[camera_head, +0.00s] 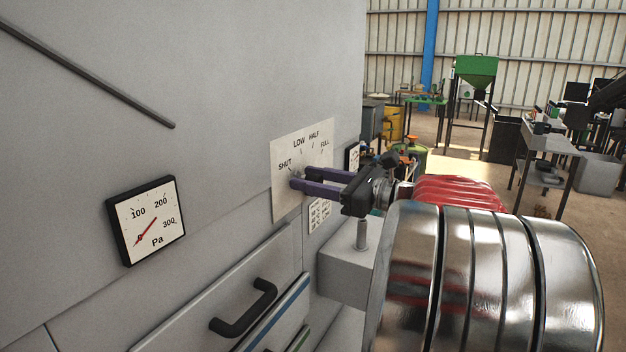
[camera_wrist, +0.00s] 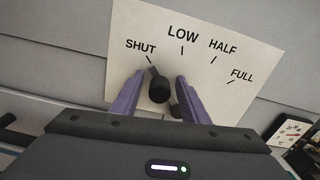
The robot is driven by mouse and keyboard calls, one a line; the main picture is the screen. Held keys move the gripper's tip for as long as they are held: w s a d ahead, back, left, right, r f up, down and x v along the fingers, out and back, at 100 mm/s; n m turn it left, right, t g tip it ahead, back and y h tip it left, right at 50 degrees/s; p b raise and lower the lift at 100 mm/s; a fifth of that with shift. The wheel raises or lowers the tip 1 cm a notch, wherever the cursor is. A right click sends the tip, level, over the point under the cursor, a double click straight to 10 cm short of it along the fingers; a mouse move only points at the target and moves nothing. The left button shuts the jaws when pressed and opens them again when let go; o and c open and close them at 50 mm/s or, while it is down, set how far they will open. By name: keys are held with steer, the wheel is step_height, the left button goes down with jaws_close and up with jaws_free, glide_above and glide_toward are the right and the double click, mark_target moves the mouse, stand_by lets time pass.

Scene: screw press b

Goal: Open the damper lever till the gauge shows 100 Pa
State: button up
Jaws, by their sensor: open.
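The damper lever, with a dark round knob (camera_wrist: 159,90), points toward SHUT on the white label plate (camera_wrist: 215,75). My gripper (camera_wrist: 160,82) is open, with one purple finger on each side of the knob. The knob is apart from the right finger; contact with the left finger is unclear. In the head view my gripper (camera_head: 301,177) reaches the plate (camera_head: 288,207) from the right, and its fingers hide most of the lever. The square Pa gauge (camera_head: 147,220) is on the grey wall at left; its red needle lies at the low end, by 0.
A black drawer handle (camera_head: 245,308) sticks out below the plate. A grey box (camera_head: 345,275) stands out below my gripper. A thin dark bar (camera_head: 90,75) runs along the wall at upper left. The wall between gauge and plate is bare.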

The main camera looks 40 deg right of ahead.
steer(key=shift+c, duration=0.6)
jaws_close()
